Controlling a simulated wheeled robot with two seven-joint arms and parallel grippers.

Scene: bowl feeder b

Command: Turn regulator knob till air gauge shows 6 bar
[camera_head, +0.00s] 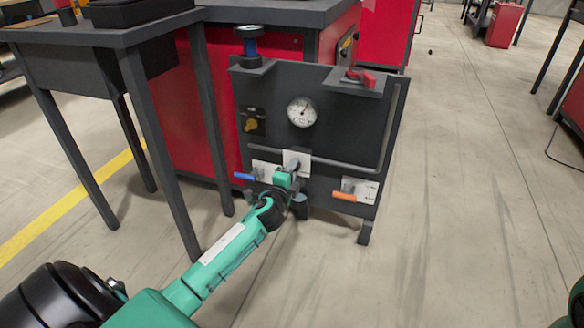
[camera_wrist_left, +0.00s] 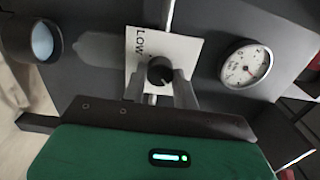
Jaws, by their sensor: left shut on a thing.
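The air gauge (camera_head: 301,112) is a white round dial on the dark panel in the head view. It also shows at the right in the left wrist view (camera_wrist_left: 246,65), but its numbers are too small to read surely. A small black knob (camera_wrist_left: 160,71) sits on a white plate (camera_wrist_left: 180,50) marked "LOW". My left gripper (camera_wrist_left: 160,84) is shut on this knob, one finger on each side. In the head view my left gripper (camera_head: 290,176) reaches the lower middle of the panel and hides most of the knob. My right gripper is not in view.
A dark table (camera_head: 100,36) stands at the left.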

